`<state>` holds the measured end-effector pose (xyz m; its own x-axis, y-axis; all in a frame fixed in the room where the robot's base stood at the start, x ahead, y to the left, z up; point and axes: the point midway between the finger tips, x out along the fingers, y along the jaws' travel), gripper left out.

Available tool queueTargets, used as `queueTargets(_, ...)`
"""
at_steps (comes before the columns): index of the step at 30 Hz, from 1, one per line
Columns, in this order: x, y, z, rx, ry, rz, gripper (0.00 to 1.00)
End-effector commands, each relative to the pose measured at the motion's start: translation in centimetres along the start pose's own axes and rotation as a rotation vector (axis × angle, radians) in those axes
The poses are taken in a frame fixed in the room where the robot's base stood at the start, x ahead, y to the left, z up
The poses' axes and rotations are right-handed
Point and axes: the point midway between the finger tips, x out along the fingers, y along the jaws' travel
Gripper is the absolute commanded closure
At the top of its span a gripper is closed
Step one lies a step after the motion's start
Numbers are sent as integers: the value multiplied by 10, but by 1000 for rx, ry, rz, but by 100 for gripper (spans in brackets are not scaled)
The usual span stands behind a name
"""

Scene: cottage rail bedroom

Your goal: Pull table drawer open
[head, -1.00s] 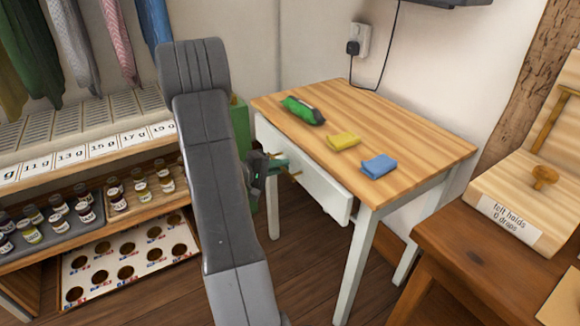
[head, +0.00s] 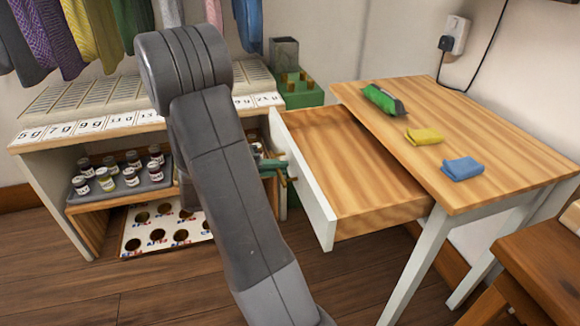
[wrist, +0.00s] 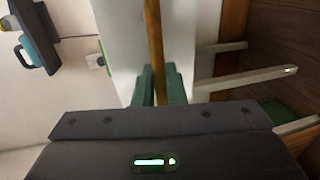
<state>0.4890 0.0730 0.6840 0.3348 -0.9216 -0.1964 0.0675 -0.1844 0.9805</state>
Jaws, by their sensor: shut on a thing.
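The table (head: 490,135) has a light wooden top and white legs. Its drawer (head: 360,175) is pulled well out to the left, and its bare wooden inside shows. The white drawer front (head: 305,180) faces my arm. My gripper (head: 284,168) is at the drawer front, partly hidden behind my arm in the head view. In the wrist view its green fingers (wrist: 160,85) are shut on the brass-coloured drawer handle (wrist: 154,40), one finger on each side of it.
A green and grey item (head: 384,99), a yellow cloth (head: 424,136) and a blue cloth (head: 462,168) lie on the tabletop. A shelf with jars (head: 120,175) stands at left, a green box (head: 300,95) behind the drawer. A brown wooden table (head: 535,265) is at lower right.

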Motion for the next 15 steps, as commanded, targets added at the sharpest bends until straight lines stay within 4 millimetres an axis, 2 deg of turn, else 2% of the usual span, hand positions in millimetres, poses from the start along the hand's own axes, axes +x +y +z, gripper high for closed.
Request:
queueTargets(13, -4, -1, 0, 1, -1, 0, 100)
queueTargets(14, -4, -1, 0, 1, -1, 0, 84)
queueTargets(15, -4, -1, 0, 1, 0, 0, 76)
